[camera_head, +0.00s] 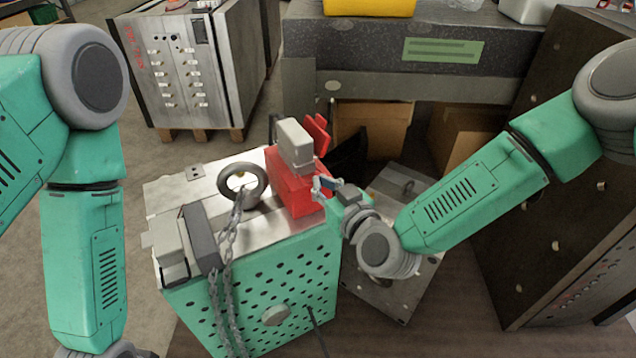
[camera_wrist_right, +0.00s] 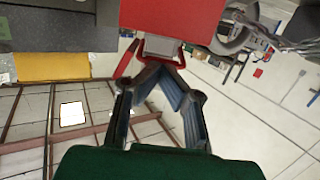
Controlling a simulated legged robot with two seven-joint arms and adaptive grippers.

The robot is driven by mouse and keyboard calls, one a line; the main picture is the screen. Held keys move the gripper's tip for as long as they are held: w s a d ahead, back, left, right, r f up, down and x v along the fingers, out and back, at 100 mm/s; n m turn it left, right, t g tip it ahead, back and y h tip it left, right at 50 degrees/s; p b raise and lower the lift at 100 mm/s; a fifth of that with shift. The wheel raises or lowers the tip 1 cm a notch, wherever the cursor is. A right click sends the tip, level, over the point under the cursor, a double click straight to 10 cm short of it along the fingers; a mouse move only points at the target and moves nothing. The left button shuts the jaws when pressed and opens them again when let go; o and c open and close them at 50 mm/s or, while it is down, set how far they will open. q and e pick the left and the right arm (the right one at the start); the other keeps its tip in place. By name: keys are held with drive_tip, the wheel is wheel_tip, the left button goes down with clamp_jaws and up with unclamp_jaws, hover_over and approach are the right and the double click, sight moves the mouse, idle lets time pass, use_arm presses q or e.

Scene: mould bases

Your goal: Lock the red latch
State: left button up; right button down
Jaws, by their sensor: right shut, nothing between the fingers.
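The red latch (camera_head: 293,190) stands on top of a mould base with a teal perforated side (camera_head: 265,290). It has a red body, a grey block (camera_head: 294,143) above it and a raised red flap (camera_head: 318,132) behind. My right gripper (camera_head: 324,187) is shut and empty, close beside the right side of the red body. In the right wrist view, the closed fingertips (camera_wrist_right: 168,66) are close to a red bracket (camera_wrist_right: 130,58) and the red body (camera_wrist_right: 172,14); whether they touch is unclear. My left forearm hangs at the left, with its gripper below the frame.
A metal ring (camera_head: 241,181) with a chain (camera_head: 230,245) stands left of the latch. A dark panel (camera_head: 540,180) rises at the right behind my right arm. Another metal base (camera_head: 405,190) lies under that arm. A grey machine (camera_head: 185,70) stands at the back left.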

drive_tip(key=shift+w+a+r, duration=0.1)
drive_tip(key=shift+r, duration=0.25)
idle(0.3)
drive_tip(key=shift+w+a+r+p, duration=0.15)
drive_tip(key=shift+w+r+p, duration=0.15)
drive_tip(key=shift+r+p, duration=0.3)
drive_tip(key=shift+w+r, duration=0.1)
idle(0.3)
drive_tip(key=shift+w+a+r, duration=0.2)
drive_tip(key=shift+w+r, duration=0.05)
drive_tip(key=shift+w+a+r+p, duration=0.2)
drive_tip(key=shift+w+a+p, duration=0.1)
drive_tip(key=shift+w, duration=0.2)
idle(0.5)
drive_tip(key=shift+p+v, duration=1.4)
drive_tip(key=shift+v, duration=1.15)
